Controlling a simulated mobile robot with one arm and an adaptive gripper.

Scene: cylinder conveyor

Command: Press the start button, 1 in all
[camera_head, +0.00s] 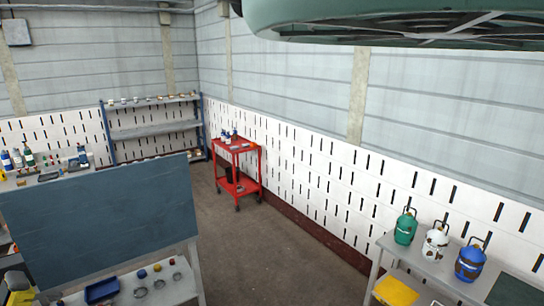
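No start button can be made out in the head view, and no conveyor shows clearly. My gripper is not in this view, so its place relative to any button cannot be told.
A grey bench (420,266) at lower right holds green (405,228), white (435,245) and blue (469,263) canisters. A blue-grey panelled bench (100,222) stands at left. A red cart (238,147) and shelving (152,131) are at the back. Bare floor (250,255) lies between.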

